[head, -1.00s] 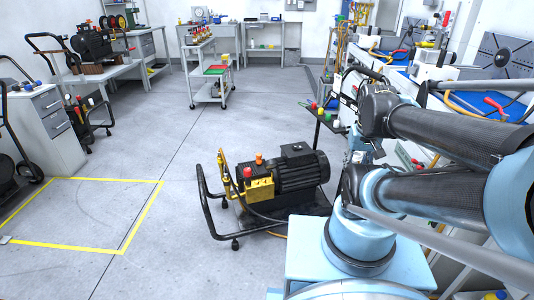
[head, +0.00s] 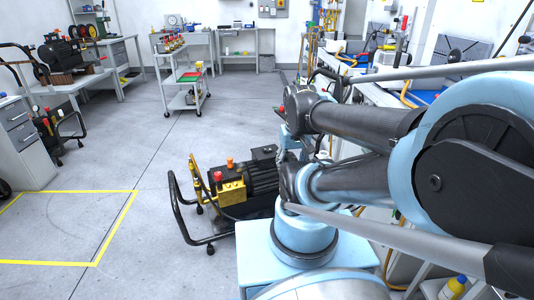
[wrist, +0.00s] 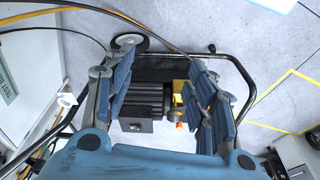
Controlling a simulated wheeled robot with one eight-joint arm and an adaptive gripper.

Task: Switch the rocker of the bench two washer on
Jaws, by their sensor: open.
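A pressure washer (head: 245,185) with a black finned motor, a yellow pump block and a black tube frame stands on the floor in the head view. My arm hides its right part. In the wrist view its motor (wrist: 150,98) shows between the fingers of my gripper (wrist: 163,65), which is open and empty. The gap between fingers and washer cannot be told. A similar dark machine (head: 68,55) sits on a bench at the far left. I cannot tell which one is the bench two washer. No rocker can be made out. My gripper cannot be made out in the head view.
A white trolley (head: 183,78) stands beyond the floor washer. A grey drawer cabinet (head: 25,145) is at the left. A cluttered workbench (head: 385,95) runs along the right, partly behind my arm. The floor inside the yellow outline (head: 70,225) is clear.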

